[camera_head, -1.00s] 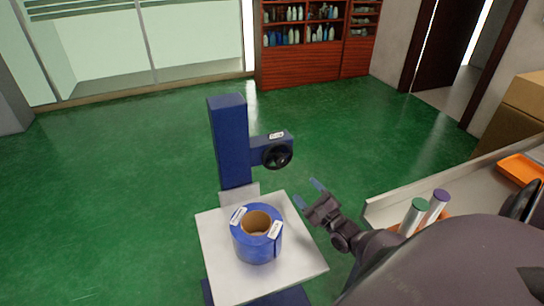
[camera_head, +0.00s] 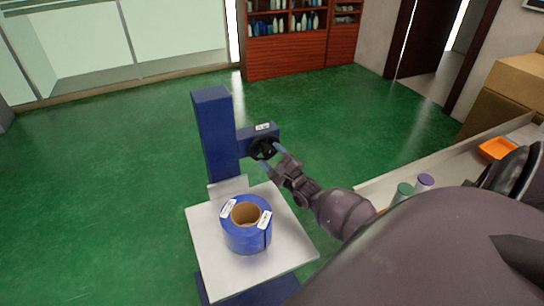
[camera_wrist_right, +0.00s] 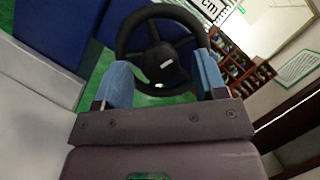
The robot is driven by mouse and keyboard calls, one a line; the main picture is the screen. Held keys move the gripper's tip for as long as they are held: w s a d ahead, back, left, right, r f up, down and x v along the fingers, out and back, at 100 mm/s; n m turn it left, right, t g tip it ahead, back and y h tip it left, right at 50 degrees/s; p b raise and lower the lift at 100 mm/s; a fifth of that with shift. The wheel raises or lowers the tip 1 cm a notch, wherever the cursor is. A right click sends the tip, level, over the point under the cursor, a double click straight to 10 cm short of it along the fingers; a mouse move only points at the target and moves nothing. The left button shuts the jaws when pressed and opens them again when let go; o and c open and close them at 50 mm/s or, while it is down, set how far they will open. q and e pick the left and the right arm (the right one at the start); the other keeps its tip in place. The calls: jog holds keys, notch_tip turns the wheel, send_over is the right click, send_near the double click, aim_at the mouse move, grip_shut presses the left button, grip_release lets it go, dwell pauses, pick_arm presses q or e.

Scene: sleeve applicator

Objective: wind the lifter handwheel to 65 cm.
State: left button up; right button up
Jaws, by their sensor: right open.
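The lifter is a dark blue column (camera_head: 215,135) with a side arm that carries a black handwheel (camera_head: 264,149). In the right wrist view the handwheel (camera_wrist_right: 160,52) stands ahead, with spokes and a small white label on its hub. My right gripper (camera_head: 274,158) is at the wheel's lower right in the head view. In the wrist view its two blue fingers (camera_wrist_right: 163,88) are open, spread across the lower part of the rim. I cannot tell whether they touch it. A white label ending in "cm" (camera_wrist_right: 287,14) shows above the wheel; its number is cut off. My left gripper is not in view.
A blue roll (camera_head: 246,235) with a brown core sits on the lifter's pale platform (camera_head: 285,250). To the right, a bench (camera_head: 375,193) holds a green-capped and a purple-capped tube and an orange tray (camera_head: 497,148). Green floor is clear left of the lifter.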

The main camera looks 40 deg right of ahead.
jog(key=c, duration=0.9)
jog(key=shift+n, duration=0.3)
jog(key=n+g+y+p, duration=0.1)
jog(key=n, duration=0.2)
jog(key=shift+d+r, duration=0.1)
jog(key=shift+r, duration=0.1)
jog(key=n+g+p, duration=0.1)
jog(key=n, duration=0.1)
jog(key=shift+r+n+y, duration=0.1)
jog(key=shift+n+y, duration=0.3)
jog(key=shift+n, duration=0.6)
jog(key=shift+g+p, duration=0.3)
